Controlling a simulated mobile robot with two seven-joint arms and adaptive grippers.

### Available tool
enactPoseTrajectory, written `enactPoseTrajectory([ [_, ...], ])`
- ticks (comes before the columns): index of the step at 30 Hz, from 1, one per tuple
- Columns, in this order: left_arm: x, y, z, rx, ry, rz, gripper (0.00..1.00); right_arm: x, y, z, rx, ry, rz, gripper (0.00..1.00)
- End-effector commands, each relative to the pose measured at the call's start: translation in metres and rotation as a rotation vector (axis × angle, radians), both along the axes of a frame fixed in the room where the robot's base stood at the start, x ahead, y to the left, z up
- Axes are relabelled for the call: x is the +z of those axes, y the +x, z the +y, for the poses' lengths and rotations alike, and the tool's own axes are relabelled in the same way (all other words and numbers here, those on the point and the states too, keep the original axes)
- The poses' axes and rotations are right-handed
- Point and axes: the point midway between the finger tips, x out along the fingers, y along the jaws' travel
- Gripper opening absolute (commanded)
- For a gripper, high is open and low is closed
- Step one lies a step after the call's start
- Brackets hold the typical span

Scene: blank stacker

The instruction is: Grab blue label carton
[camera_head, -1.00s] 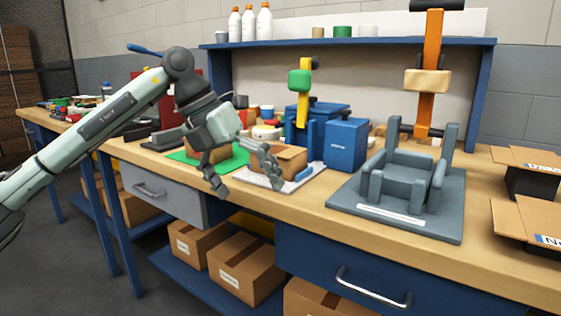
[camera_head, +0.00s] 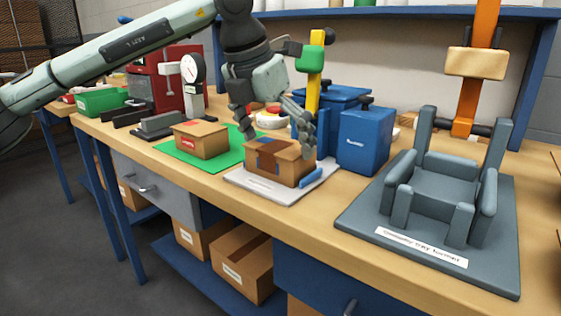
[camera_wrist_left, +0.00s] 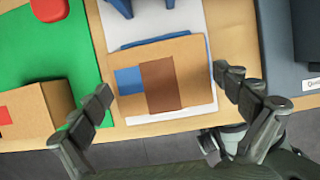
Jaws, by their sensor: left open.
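The blue label carton (camera_head: 279,172) is a brown box on a white mat (camera_head: 246,187) near the bench's front edge. In the left wrist view the carton (camera_wrist_left: 190,72) shows a blue label (camera_wrist_left: 129,80) beside a darker brown strip on its top. My left gripper (camera_head: 276,134) is open just above the carton. Its fingers (camera_wrist_left: 163,88) stand on either side of the carton in the left wrist view; I cannot tell if they touch it. My right gripper is not in view.
A carton with a red label (camera_head: 201,140) sits on a green mat (camera_head: 172,150) to the left. Blue bins (camera_head: 364,140) stand close behind to the right. A grey tray former (camera_head: 430,225) stands at the right. Bare bench lies between it and the white mat.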

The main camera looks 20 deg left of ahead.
Motion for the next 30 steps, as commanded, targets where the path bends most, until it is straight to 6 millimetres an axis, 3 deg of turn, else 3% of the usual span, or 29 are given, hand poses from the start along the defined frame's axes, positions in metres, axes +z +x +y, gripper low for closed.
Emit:
enactPoseTrajectory([
  [6,-0.02,0.008,-0.003,0.001,-0.002,0.001,1.0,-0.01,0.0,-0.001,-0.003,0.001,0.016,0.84],
  [13,-0.021,0.008,-0.003,0.001,-0.002,0.0,0.99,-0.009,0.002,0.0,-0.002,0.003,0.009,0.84],
  [23,-0.021,0.008,-0.003,0.001,-0.002,0.0,0.59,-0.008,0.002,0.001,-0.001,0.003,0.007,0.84],
  [30,-0.019,0.009,-0.003,0.001,-0.002,-0.001,0.59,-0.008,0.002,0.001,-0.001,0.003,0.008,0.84],
])
